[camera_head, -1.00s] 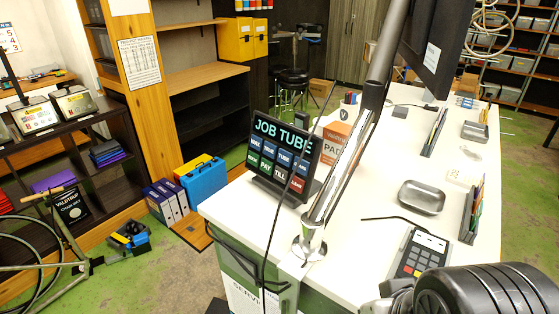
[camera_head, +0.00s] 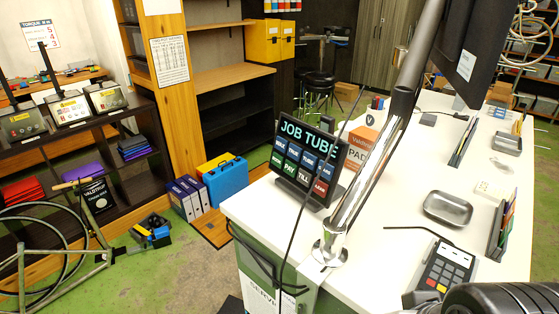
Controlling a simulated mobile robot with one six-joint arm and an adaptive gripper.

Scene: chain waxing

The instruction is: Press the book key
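A dark touch panel (camera_head: 309,165) stands tilted on the left end of the white counter. Below are two rows of keys: an upper blue row (camera_head: 309,158) and a lower row with green keys (camera_head: 290,168), a dark key that seems to read "TILL" (camera_head: 304,178) and a red key (camera_head: 320,187). The lettering is small and I cannot tell which key says book. A thin dark cable crosses in front of the panel. A dark rounded part of my arm shows at the bottom right. My gripper's fingers are not visible.
A metal pole (camera_head: 375,145) rises from the counter (camera_head: 390,265) right of the panel and carries a monitor. A card terminal (camera_head: 444,270), metal dish (camera_head: 448,208) and box (camera_head: 361,143) are on the counter. A blue case (camera_head: 226,180) stands left on the floor.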

